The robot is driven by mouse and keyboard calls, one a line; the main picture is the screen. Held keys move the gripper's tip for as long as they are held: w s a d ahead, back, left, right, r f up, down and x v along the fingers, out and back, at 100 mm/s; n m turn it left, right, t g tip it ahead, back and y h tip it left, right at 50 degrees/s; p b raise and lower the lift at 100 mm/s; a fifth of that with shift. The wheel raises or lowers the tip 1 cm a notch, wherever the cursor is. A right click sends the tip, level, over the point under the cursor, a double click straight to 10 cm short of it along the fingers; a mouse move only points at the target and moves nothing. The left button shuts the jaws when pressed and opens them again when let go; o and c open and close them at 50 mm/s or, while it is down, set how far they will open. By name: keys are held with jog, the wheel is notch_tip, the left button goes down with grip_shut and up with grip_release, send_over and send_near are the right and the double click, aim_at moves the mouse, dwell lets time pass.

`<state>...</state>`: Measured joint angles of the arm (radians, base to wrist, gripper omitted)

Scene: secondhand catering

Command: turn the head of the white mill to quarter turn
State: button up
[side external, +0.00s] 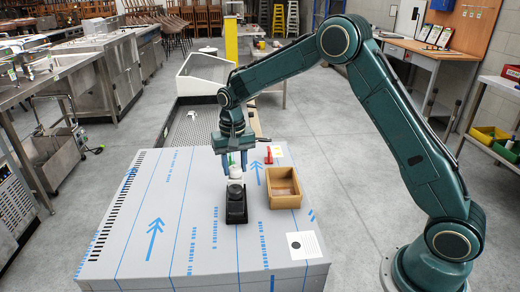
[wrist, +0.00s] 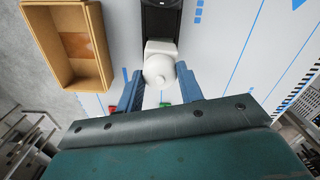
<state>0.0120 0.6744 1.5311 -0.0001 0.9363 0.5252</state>
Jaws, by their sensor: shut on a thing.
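The white mill (side external: 235,172) stands on the grey-topped work surface, at a black holder (side external: 236,207). In the wrist view its rounded white head (wrist: 159,71) sits between my blue fingers, with a paler block-like part and the black holder (wrist: 160,18) beyond it. My gripper (side external: 236,182) comes down from above and is shut on the mill's head; it also shows in the wrist view (wrist: 160,84). The fingers hide part of the mill in the side view. I cannot read any turn mark on the head.
An open wooden box (side external: 284,201) stands close on the right of the mill; it also shows in the wrist view (wrist: 98,52). A red object (side external: 268,156) lies behind the box, and a small green object (wrist: 165,104) lies near the fingers. The surface's left part is clear.

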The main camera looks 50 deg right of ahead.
aim_at(235, 168)
jog(key=shift+m, duration=0.4)
jog(key=o, duration=1)
notch_tip(235, 168, up, 14)
dwell(0.5)
jog(key=shift+f, duration=0.1)
